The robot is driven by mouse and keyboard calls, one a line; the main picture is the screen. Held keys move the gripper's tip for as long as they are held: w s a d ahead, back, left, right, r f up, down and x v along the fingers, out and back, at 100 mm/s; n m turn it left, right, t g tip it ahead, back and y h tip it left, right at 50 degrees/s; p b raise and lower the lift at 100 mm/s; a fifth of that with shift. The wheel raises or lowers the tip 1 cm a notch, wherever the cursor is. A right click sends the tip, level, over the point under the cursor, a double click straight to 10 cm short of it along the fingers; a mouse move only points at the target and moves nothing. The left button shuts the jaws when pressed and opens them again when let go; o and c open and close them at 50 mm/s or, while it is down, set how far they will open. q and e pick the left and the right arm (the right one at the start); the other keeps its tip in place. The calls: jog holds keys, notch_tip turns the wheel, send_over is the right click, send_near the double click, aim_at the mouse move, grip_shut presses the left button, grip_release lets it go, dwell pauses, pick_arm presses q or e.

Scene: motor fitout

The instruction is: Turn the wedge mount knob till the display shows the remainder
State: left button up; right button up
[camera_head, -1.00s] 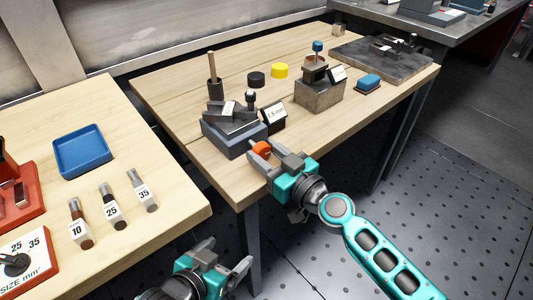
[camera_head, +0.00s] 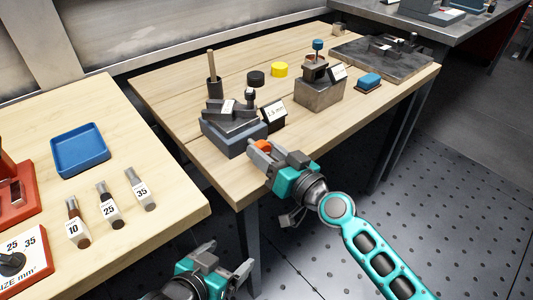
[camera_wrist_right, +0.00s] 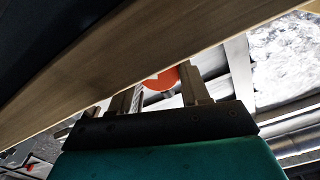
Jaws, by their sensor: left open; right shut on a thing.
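The wedge mount (camera_head: 233,132) is a dark stepped block on a blue-grey base at the near edge of the middle bench. Its orange knob (camera_head: 264,146) faces the near side. My right gripper (camera_head: 261,152) is shut on the knob. In the right wrist view the orange knob (camera_wrist_right: 162,79) shows between the fingers, partly hidden by the bench edge. The small display (camera_head: 274,113) beside the mount carries a number in mm, perhaps 1.5, too small to read surely. My left gripper (camera_head: 228,268) is open and empty, low in the head view, away from the mount.
A grey block with a blue-topped knob (camera_head: 319,88) and a blue pad (camera_head: 369,82) stand to the right. Black (camera_head: 256,78) and yellow (camera_head: 280,69) discs lie behind. The left bench holds a blue tray (camera_head: 80,149) and several numbered handles (camera_head: 109,207).

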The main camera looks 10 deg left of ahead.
dwell(0.3)
jog(key=o, duration=1.1)
jog(key=shift+c, duration=0.2)
jog(key=b+v, duration=0.1)
jog(key=v, duration=1.2)
